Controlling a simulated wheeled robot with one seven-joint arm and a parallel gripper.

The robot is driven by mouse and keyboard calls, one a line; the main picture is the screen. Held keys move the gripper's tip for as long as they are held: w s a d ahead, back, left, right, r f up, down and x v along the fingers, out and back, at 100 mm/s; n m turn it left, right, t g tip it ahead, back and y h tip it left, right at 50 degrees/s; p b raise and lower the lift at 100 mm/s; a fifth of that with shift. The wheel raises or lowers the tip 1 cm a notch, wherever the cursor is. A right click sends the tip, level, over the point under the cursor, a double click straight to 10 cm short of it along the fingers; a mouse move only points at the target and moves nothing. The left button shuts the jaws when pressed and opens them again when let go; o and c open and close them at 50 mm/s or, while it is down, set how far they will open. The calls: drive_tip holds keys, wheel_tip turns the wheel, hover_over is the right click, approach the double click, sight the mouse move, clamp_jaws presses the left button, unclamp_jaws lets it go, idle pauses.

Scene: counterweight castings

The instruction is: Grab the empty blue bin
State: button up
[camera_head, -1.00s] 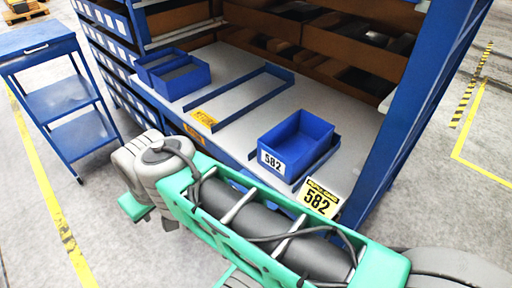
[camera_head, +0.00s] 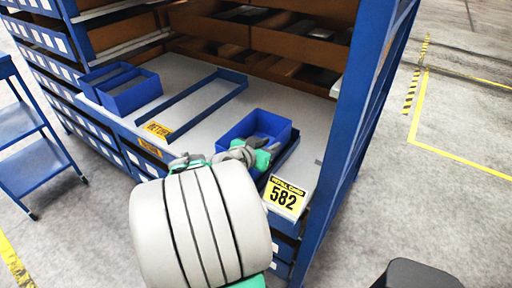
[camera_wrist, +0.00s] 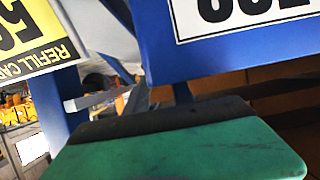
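The blue bin (camera_head: 272,126) sits on the shelf in the right-hand lane, beside the yellow refill card 582 (camera_head: 286,196). Its inside looks empty where it shows; my arm hides its front wall in the head view. In the wrist view the bin's blue front wall (camera_wrist: 240,52), with its white number label, fills the upper right, upside down. My gripper (camera_head: 262,158) is at the bin's front rim. One green finger with a dark pad shows below the front wall in the wrist view, with a gap between them. The other finger is out of that view; the gripper appears open.
Two blue bins (camera_head: 133,97) stand at the shelf's left. An empty blue-railed lane (camera_head: 205,108) lies between, with a yellow card (camera_head: 157,130) at its front. A blue rack upright (camera_head: 345,130) rises close on the right. A blue cart (camera_head: 35,165) stands at far left.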

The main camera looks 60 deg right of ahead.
sight(275, 141)
drive_tip(key=p+x, duration=0.1)
drive_tip(key=x, duration=0.3)
drive_tip(key=shift+r, duration=0.1)
drive_tip(key=shift+c, duration=0.6)
clamp_jaws()
idle(0.6)
